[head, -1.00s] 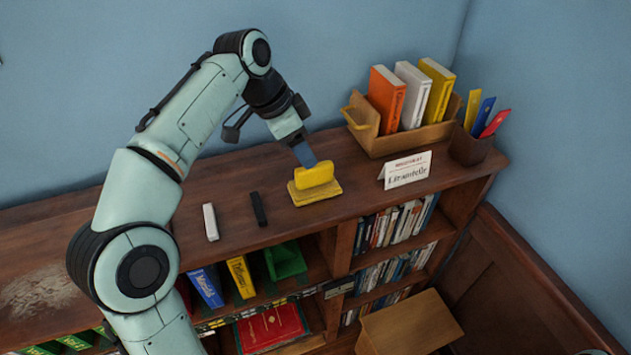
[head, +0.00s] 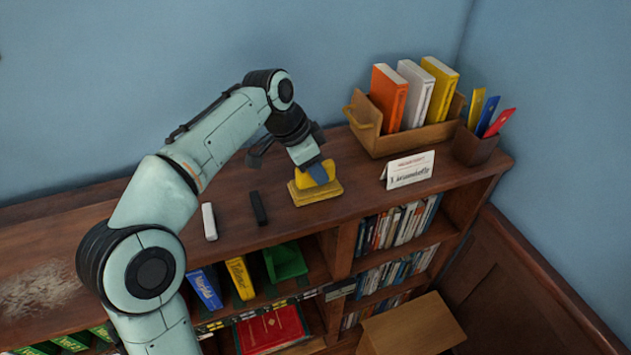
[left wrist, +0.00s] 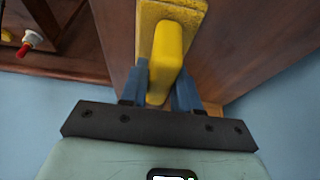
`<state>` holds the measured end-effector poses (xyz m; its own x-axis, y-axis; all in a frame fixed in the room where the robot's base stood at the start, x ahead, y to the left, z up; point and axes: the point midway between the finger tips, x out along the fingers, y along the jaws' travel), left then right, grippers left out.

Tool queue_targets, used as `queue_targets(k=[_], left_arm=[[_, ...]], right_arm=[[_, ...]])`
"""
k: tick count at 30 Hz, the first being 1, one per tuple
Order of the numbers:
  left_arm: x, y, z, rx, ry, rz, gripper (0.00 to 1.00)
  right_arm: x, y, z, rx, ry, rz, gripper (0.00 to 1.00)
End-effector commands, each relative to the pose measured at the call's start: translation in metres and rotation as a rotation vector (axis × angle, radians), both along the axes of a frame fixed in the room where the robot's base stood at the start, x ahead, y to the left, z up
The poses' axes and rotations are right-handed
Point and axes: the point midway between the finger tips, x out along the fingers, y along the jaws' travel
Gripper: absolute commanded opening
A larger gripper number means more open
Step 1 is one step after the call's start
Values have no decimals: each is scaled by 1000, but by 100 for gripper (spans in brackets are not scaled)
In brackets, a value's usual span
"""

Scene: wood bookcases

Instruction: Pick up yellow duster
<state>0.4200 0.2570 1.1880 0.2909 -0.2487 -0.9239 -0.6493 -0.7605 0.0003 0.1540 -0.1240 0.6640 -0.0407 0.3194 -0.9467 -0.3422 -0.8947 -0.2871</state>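The yellow duster (head: 303,180) is a rounded yellow block on a flat, darker yellow base (head: 318,194), lying on the bookcase top. My left gripper (head: 321,175) has come down over it, its blue fingers pointing down. In the left wrist view the duster's raised block (left wrist: 166,58) lies between the two blue fingers of my left gripper (left wrist: 161,82), one on each side. The fingers are apart, and a firm squeeze does not show. The duster still rests on the wood. My right gripper is in neither view.
A wooden box of books (head: 430,136), a pen cup (head: 474,148) and a white sign card (head: 409,170) stand to the right. A white stick (head: 209,221) and a black stick (head: 258,208) lie left of the duster. Blue walls close the back and right.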

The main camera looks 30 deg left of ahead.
Motion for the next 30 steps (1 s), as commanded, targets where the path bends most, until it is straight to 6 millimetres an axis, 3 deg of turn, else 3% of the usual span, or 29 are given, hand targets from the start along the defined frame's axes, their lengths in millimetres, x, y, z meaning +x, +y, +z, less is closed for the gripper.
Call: queue_targets(k=[1,2,3,13,24,30], left_arm=[[0,0,0,0,0,0,13],[0,0,0,0,0,0,3],[0,0,0,0,0,0,0],[1,0,7,0,-3,0,0],[3,0,83,0,-10,0,0],[1,0,96,0,-1,-1,0]], right_arm=[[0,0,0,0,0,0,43],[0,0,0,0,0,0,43],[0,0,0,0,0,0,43],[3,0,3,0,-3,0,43],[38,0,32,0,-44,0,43],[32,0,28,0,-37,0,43]])
